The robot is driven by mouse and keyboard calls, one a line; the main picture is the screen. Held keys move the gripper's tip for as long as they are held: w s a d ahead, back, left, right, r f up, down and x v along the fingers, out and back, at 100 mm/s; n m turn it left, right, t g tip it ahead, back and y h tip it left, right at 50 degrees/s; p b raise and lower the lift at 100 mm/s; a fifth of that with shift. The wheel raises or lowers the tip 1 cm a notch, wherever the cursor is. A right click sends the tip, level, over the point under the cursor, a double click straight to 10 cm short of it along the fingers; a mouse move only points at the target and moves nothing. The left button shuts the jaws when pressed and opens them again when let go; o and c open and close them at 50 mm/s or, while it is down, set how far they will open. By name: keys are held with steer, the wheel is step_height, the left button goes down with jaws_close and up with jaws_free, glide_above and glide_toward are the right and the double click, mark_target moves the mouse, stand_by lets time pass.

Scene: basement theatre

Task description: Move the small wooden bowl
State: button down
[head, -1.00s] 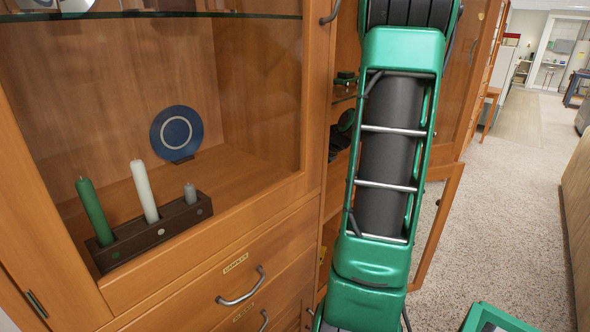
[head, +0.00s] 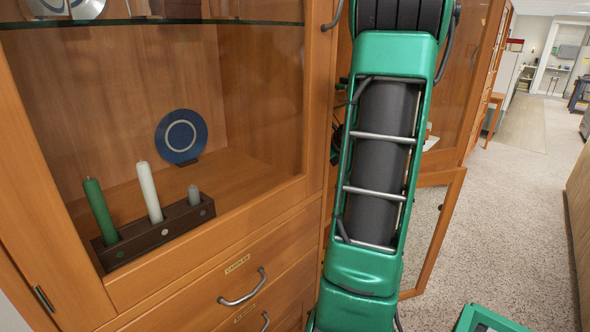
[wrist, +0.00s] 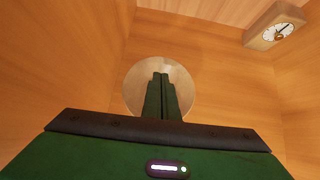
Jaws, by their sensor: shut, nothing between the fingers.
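My gripper (wrist: 161,78) shows in the wrist view with its two dark green fingers shut together and nothing between them. It is inside a wooden compartment. A round, pale tan, shiny thing (wrist: 184,84) shows behind the fingers, partly covered by them. I cannot tell whether it is the small wooden bowl or a plate, or whether the fingers touch it. In the head view my arm rises in front of the cabinet, and my gripper is out of the picture. No clear wooden bowl shows there.
A small clock (wrist: 275,27) sits at the compartment's upper right. In the head view, a glazed cabinet section holds a blue disc (head: 181,135) and a candle holder (head: 155,235). A glass door (head: 437,230) stands open right of my arm. Carpet (head: 520,215) at right is clear.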

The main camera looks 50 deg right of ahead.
steer(key=s, duration=0.9)
steer(key=shift+s+d, duration=0.1)
steer(key=shift+d, duration=0.05)
steer(key=shift+m+h, duration=0.5)
steer(key=shift+m, duration=0.2)
steer(key=w+f, duration=0.1)
steer(key=w, duration=0.1)
steer(key=w+f, duration=0.1)
steer(key=w, duration=0.2)
steer(key=w+f, duration=0.1)
steer(key=w, duration=0.1)
steer(key=shift+w+f, duration=0.3)
steer(key=shift+w, duration=0.1)
steer(key=w, duration=0.3)
steer(key=shift+w+d+f, duration=0.1)
steer(key=shift+d, duration=0.1)
steer(key=shift+w, duration=0.55)
steer(key=w, duration=0.3)
steer(key=shift+w+d, duration=0.15)
steer(key=shift+w, duration=0.2)
